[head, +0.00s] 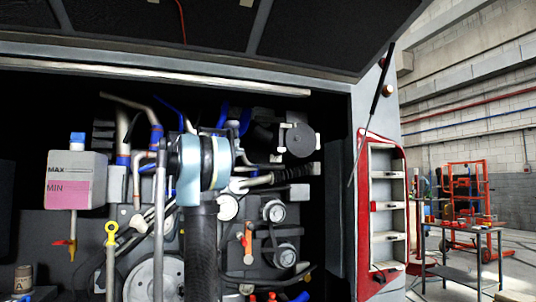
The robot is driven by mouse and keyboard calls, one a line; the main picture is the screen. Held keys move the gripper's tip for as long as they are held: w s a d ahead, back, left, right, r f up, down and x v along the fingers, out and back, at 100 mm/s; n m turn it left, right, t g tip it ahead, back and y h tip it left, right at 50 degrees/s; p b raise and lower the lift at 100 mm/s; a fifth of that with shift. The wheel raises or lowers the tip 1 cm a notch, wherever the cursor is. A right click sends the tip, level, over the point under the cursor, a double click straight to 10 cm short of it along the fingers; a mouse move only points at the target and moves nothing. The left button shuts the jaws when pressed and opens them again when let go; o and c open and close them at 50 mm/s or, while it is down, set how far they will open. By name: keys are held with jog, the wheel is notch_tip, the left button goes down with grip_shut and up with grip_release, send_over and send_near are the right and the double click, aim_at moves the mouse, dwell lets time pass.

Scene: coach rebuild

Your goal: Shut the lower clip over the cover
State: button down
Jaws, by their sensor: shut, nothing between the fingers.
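A round dark cover (299,141) sits in the upper right of the open engine bay, facing me. It has a small knob-like mark near its middle. Small light pieces show at its rim, but I cannot tell which are clips. The lower clip is too small to make out, so I cannot tell whether it is open or shut. A thick light-blue and cream arm joint of mine (203,165) stands in front of the bay, left of the cover. I cannot make out my gripper or its fingers.
A tank marked MAX and MIN (76,180) hangs at left. A ribbed black hose (294,172) runs below the cover. Pulleys (274,211) sit lower down. A raised flap (190,30) overhangs the bay. A red-framed light panel (384,205) and a workbench (465,235) are at right.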

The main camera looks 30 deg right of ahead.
jog(key=shift+w+d+r, duration=0.1)
jog(key=shift+w+r, duration=0.25)
jog(key=shift+r, duration=0.35)
send_near(280, 150)
jog(key=d, duration=0.6)
jog(key=shift+s+d, duration=0.1)
jog(key=shift+d, duration=0.1)
jog(key=shift+a, duration=0.25)
